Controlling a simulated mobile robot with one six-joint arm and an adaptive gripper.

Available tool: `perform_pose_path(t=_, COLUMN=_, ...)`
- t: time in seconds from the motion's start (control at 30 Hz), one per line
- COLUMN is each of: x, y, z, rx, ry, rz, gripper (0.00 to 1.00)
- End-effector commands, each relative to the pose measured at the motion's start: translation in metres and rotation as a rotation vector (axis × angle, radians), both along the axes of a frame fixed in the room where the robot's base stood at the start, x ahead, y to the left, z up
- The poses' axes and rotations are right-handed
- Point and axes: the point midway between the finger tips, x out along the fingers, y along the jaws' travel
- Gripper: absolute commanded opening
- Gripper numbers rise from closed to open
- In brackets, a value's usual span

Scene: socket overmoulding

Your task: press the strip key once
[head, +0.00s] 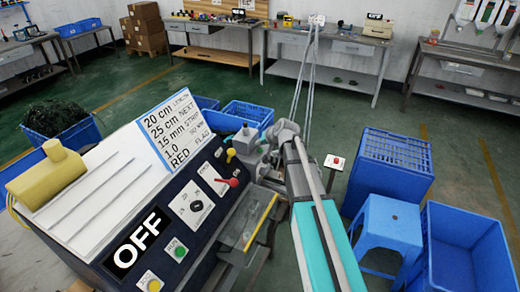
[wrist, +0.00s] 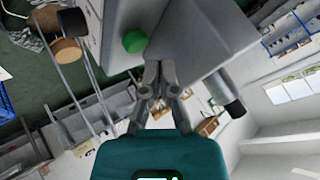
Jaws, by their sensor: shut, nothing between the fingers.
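The machine (head: 95,180) stands in the head view with a sloping dark control panel and a black display reading OFF. On the panel are a yellow key (head: 149,282), a green key (head: 176,250), a round dial (head: 195,206) and a red lever (head: 228,182). The key labels are too small to read, so I cannot tell which is the strip key. In the wrist view my gripper (wrist: 160,68) is shut and empty, its fingertips in front of a grey surface (wrist: 195,38). A green knob or button (wrist: 135,40) is just left of the tips; contact cannot be told.
A white card (head: 180,125) listing settings stands on the machine. Blue crates (head: 390,172) and a blue stool (head: 390,228) stand at right. A red button on a small box (head: 335,162) is right of the machine.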

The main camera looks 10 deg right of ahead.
Motion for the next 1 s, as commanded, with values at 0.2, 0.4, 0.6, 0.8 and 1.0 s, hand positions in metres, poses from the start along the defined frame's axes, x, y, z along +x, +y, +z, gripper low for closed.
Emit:
perform_pose_path(t=0.2, x=0.000, y=0.000, z=0.019, rx=0.000, ry=0.000, rz=0.000, gripper=0.00)
perform_pose_path(t=0.4, x=0.000, y=0.000, z=0.033, rx=0.000, ry=0.000, rz=0.000, gripper=0.00)
perform_pose_path(t=0.6, x=0.000, y=0.000, z=0.045, rx=0.000, ry=0.000, rz=0.000, gripper=0.00)
perform_pose_path(t=0.8, x=0.000, y=0.000, z=0.047, rx=0.000, ry=0.000, rz=0.000, gripper=0.00)
perform_pose_path(t=1.0, x=0.000, y=0.000, z=0.046, rx=0.000, ry=0.000, rz=0.000, gripper=0.00)
